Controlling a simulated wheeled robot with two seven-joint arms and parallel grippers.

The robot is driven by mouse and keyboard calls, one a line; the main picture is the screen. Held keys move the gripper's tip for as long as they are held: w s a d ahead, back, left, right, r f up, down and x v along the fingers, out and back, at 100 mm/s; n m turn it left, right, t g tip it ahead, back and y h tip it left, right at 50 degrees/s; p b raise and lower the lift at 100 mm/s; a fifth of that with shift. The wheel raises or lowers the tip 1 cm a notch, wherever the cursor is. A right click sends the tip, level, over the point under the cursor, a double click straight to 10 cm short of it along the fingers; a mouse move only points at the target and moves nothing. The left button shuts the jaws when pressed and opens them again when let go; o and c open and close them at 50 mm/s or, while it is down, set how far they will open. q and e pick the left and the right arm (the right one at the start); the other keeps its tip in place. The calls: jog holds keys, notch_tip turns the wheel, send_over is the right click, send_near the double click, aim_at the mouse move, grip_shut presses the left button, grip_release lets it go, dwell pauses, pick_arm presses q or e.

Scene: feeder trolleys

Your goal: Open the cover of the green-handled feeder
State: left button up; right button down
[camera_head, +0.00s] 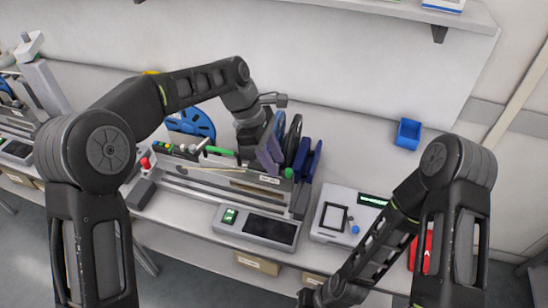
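A feeder trolley (180,196) on the bench holds a row of feeders with coloured ends. A green handle (219,151) shows in the row, left of my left gripper. A round green part (289,173) shows at the right end; I cannot tell whether it belongs to the same feeder. The cover is too small and too hidden to make out. My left gripper (268,152) points down over the right part of the row, beside dark reels; its finger opening is hidden. My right gripper (325,294) is low at the bottom edge, away from the trolley, its fingers unclear.
Blue (191,122) and dark reels (293,137) stand behind the feeders. A control panel (256,227) sits in front. A white device with a display (345,216) is to the right. A blue bin (408,134) hangs on the wall. A shelf (400,8) runs above.

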pick_arm(q)
jog(key=shift+f, duration=0.15)
jog(key=shift+c, duration=0.5)
grip_shut()
dwell(0.9)
